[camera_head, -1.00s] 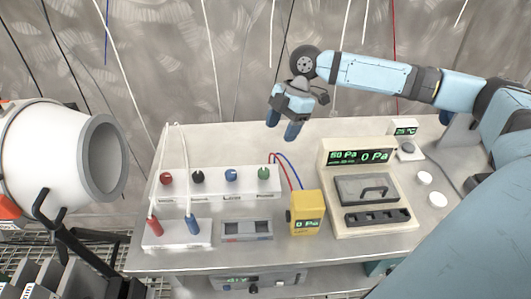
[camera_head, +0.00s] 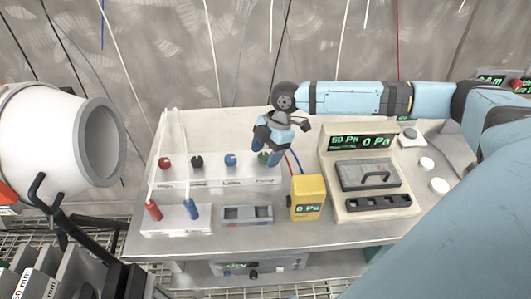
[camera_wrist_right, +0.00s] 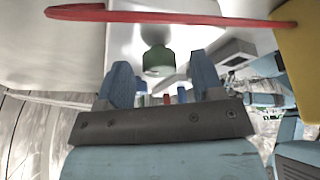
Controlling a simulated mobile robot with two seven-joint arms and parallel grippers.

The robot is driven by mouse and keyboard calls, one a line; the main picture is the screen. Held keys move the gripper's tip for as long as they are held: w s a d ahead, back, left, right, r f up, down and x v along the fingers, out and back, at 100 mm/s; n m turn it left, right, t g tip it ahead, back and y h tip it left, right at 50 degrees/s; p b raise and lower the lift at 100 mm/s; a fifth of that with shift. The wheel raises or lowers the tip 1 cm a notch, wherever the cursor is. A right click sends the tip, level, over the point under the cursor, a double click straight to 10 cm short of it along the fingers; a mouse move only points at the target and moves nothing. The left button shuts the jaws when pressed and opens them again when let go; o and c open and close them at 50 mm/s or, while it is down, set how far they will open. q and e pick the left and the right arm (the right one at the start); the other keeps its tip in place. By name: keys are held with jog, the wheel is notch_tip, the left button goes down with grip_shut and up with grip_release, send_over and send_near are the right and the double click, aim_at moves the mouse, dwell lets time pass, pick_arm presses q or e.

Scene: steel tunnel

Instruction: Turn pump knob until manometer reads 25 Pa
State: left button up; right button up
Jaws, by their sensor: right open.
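A white panel (camera_head: 215,184) carries a row of red (camera_head: 165,163), black (camera_head: 197,162), blue (camera_head: 230,160) and green knobs. The green knob shows in the right wrist view (camera_wrist_right: 158,60); the gripper mostly covers it in the head view. My right gripper (camera_head: 265,156) is over the panel's right end, open, its blue fingers pointing down. In the wrist view the green knob appears between the two fingertips, with no clear contact. A yellow manometer (camera_head: 307,207) reads 0 Pa. My left gripper is out of view.
A cream instrument (camera_head: 376,215) reading 50 Pa and 0 Pa stands right of the manometer. Red and blue wires run close to the right gripper; the red one (camera_wrist_right: 150,14) crosses the wrist view. A white box (camera_head: 163,230) with red and blue plugs stands in front. A large white cylinder (camera_head: 50,130) is at left.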

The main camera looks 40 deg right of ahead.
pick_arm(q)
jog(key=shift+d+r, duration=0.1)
pick_arm(e)
jog(key=shift+f, duration=0.15)
jog(key=shift+c, duration=0.2)
